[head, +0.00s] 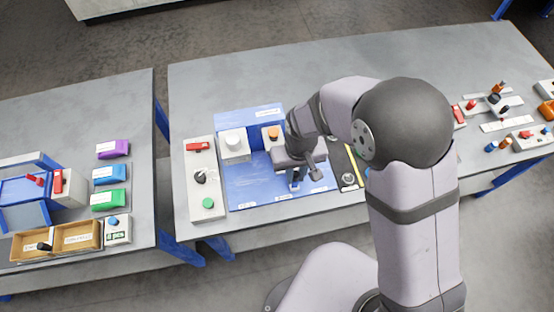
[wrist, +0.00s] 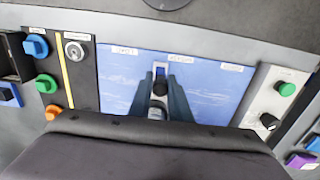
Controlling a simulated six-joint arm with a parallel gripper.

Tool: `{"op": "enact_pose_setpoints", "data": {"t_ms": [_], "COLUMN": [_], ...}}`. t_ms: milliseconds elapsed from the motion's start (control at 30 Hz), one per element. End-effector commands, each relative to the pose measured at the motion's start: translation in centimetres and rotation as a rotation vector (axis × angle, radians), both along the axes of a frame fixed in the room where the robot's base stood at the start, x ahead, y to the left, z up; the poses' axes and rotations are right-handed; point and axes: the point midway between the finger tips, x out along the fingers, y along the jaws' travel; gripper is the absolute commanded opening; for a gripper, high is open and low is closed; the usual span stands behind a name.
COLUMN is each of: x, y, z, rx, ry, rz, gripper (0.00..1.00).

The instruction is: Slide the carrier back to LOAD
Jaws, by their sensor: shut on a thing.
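The blue board (head: 245,187) of the sack palletizer lies on the middle table, with small white labels along its front edge; their words are too small to read surely. My gripper (head: 293,186) is low over the board's front right part. It also shows in the wrist view (wrist: 159,96), where its fingers are shut on a small upright dark-topped handle (wrist: 160,73), seemingly the carrier's. The handle stands between the wrist view's left and middle labels. The carrier's body is mostly hidden by my gripper and wrist.
Left of the board is a grey panel (head: 208,172) with a red switch, a black knob and a green button. A white block (head: 234,148) and an orange-knobbed block (head: 271,136) stand at the board's back. A key-switch panel (wrist: 76,75) is beside the board. The board's front left is clear.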

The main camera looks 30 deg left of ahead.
Motion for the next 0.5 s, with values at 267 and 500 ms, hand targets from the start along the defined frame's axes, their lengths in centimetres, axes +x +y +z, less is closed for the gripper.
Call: {"op": "enact_pose_setpoints", "data": {"t_ms": [267, 500], "x": [1.3, 2.4], "y": [-1.3, -2.4], "z": [0.0, 0.0], "rx": [0.0, 0.0], "ry": [0.0, 0.0], "rz": [-0.002, -0.001], "gripper": [0.0, 0.0]}}
